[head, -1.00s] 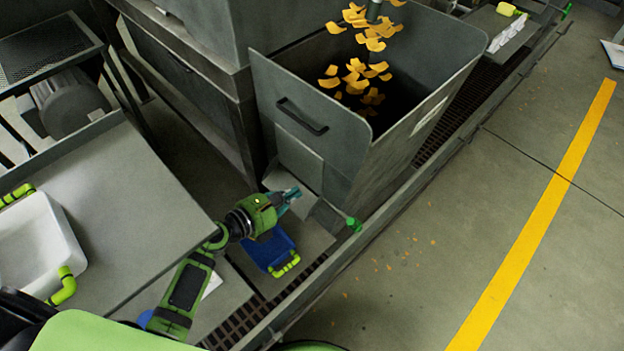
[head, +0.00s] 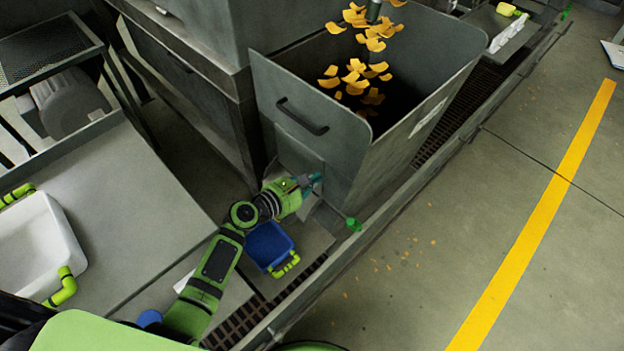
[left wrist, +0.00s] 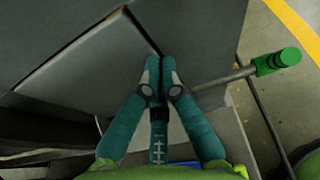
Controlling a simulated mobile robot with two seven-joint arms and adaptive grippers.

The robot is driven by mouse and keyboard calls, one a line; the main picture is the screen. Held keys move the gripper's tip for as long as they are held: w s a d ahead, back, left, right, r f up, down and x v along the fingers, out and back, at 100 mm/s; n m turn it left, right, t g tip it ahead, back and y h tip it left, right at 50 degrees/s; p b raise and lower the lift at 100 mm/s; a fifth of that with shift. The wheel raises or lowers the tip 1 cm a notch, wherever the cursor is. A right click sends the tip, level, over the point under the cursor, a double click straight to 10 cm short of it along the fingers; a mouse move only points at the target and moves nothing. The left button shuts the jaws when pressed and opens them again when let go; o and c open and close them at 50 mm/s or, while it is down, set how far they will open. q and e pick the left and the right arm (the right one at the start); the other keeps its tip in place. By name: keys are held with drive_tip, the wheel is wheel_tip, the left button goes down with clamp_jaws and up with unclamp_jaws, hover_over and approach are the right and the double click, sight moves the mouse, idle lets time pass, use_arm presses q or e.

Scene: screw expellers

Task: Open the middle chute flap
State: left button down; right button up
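The chute flap (head: 294,158) is a grey plate low on the front of the large grey hopper (head: 340,150). In the left wrist view the flap (left wrist: 85,62) fills the upper left, with a dark gap along its right edge. My left gripper (head: 316,180) is at the flap's lower right. Its teal fingertips (left wrist: 160,62) are together at the end of that gap, with nothing clearly seen between them; I cannot tell whether they touch the flap. A rod with a green handle (left wrist: 278,62) sticks out to the right; the handle (head: 353,224) also shows in the head view. My right gripper is out of view.
A blue crate (head: 268,246) with a green handle stands below my left gripper. A white tub (head: 35,245) is on the grey table (head: 130,200) at left. A rail (head: 400,200) runs along the hopper's right side. The floor beyond it is open, with scattered orange flakes.

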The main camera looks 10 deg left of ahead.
sight(322, 170)
use_arm(q)
drive_tip(key=shift+w+d+r, duration=0.15)
drive_tip(key=shift+w, duration=0.1)
drive_tip(key=shift+w+d, duration=0.1)
drive_tip(key=shift+w, duration=0.05)
drive_tip(key=shift+w+d+r+p, duration=0.3)
drive_tip(key=shift+w+d+p, duration=0.2)
drive_tip(key=shift+w, duration=0.2)
drive_tip(key=shift+w+d, duration=0.35)
drive_tip(key=shift+w, duration=0.25)
drive_tip(key=shift+x, duration=1.9)
drive_tip(key=shift+r, duration=0.1)
drive_tip(key=v, duration=1.2)
